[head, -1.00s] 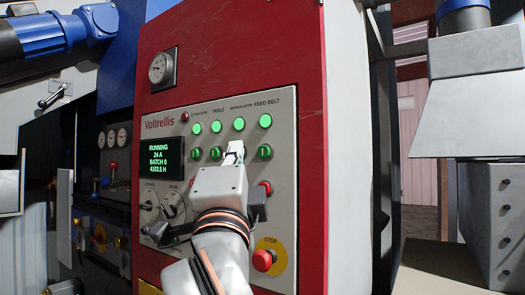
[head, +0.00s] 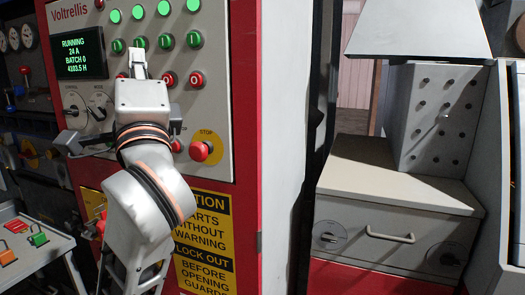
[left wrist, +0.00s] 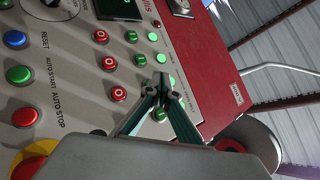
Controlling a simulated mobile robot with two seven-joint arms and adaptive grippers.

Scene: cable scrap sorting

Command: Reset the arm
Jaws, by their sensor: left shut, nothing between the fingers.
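My left gripper (head: 138,62) is shut and empty in front of the red machine's grey control panel (head: 225,120). In the head view its tips appear just below the row of green buttons (head: 166,41), near the second one. In the left wrist view the closed fingertips (left wrist: 162,82) overlap the panel near the green buttons (left wrist: 140,60); whether they touch it I cannot tell. The lamps (head: 165,8) above the buttons glow green. The display (head: 79,53) reads RUNNING. My right gripper is not in view.
A red stop button (head: 199,151) on a yellow disc sits right of my left wrist. A caution sign (head: 205,240) is below. A tray (head: 55,250) with coloured padlocks stands at lower left. A grey cabinet (head: 390,235) with a drawer stands at right.

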